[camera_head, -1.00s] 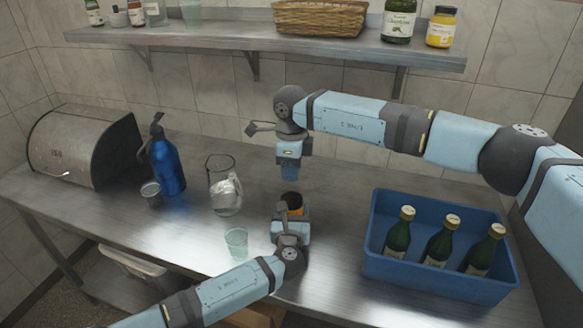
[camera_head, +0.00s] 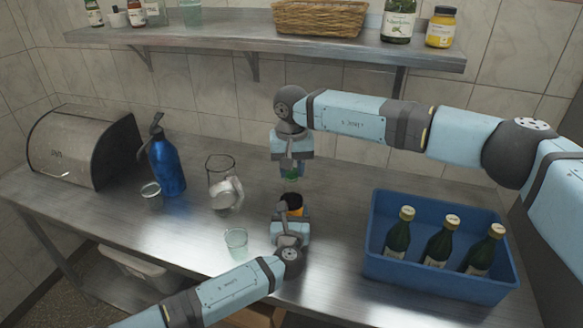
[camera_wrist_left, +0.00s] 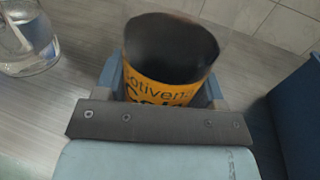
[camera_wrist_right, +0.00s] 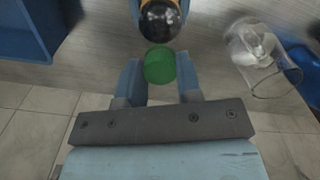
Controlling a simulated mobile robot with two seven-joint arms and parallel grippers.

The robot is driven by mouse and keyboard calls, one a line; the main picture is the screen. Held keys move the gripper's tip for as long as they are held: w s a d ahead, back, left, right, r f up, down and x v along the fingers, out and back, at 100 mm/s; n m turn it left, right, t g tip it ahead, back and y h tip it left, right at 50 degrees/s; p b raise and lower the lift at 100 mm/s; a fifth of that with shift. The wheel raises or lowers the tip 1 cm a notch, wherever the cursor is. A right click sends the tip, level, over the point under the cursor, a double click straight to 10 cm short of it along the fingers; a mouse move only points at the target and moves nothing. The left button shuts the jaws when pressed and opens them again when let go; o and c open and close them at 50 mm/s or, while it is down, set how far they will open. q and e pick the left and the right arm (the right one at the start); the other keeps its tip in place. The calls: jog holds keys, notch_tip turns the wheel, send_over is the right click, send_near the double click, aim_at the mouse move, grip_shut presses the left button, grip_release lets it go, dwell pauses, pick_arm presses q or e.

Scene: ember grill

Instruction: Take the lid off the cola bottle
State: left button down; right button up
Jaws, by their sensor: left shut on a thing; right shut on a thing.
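The cola bottle (camera_head: 296,205) has an orange label and a dark top.
A blue crate (camera_head: 440,282) with several green bottles stands at the right. A glass pitcher (camera_head: 222,185), a green glass (camera_head: 236,243), a metal cup (camera_head: 151,194), a blue siphon bottle (camera_head: 168,168) and a bread bin (camera_head: 75,148) stand left. A shelf (camera_head: 255,38) runs above.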

jog(key=shift+r, duration=0.1)
dwell(0.6)
jog(key=shift+r, duration=1)
jog(key=shift+r, duration=2)
pick_arm(q)
jog(key=shift+c, duration=0.7)
grip_release()
